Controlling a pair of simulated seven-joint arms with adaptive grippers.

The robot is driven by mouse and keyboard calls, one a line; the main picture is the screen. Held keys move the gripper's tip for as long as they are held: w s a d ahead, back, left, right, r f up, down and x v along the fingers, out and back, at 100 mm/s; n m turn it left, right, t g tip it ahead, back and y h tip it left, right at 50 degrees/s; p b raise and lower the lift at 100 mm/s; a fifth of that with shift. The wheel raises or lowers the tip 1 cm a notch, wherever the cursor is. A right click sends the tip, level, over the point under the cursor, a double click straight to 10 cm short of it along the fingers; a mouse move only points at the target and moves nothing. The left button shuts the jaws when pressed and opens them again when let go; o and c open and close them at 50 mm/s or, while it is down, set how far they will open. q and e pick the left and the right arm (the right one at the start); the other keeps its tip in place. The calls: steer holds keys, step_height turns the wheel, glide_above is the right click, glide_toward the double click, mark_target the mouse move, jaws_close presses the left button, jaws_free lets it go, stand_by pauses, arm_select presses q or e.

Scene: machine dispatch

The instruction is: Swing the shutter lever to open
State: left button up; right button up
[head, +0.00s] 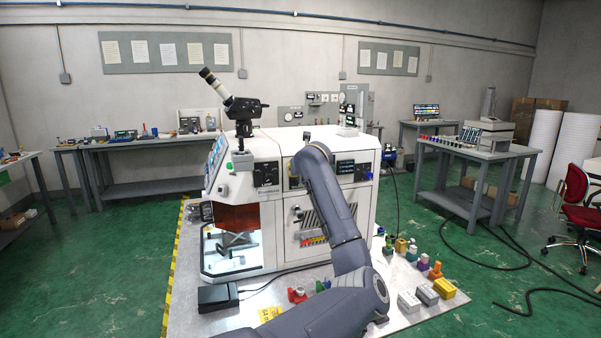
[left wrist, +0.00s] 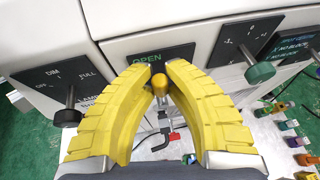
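The shutter lever's yellow-orange knob (left wrist: 160,84) is in the middle of the left wrist view, with its metal stem running down below it. A dark plate with the green word OPEN (left wrist: 147,58) is behind it on the white machine. My left gripper (left wrist: 160,73) has two yellow ribbed fingers, whose tips come in on both sides of the knob and appear to touch it. In the head view my arm reaches up to the front of the white machine (head: 270,200) and hides the lever and gripper. My right gripper is in neither view.
A dark knob (left wrist: 67,117) on a DIM/FULL plate is left of the lever; a green knob (left wrist: 260,73) is right of it. Small coloured pieces and blocks (head: 444,288) lie on the base plate at right. A black box (head: 217,297) lies at front left.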

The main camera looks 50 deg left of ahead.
arm_select(q)
steer(key=o, duration=0.4)
steer(key=shift+s+r, duration=0.15)
steer(key=shift+r, duration=0.05)
steer(key=shift+o, duration=0.8)
steer(key=shift+f, duration=0.1)
steer(key=v, duration=1.2)
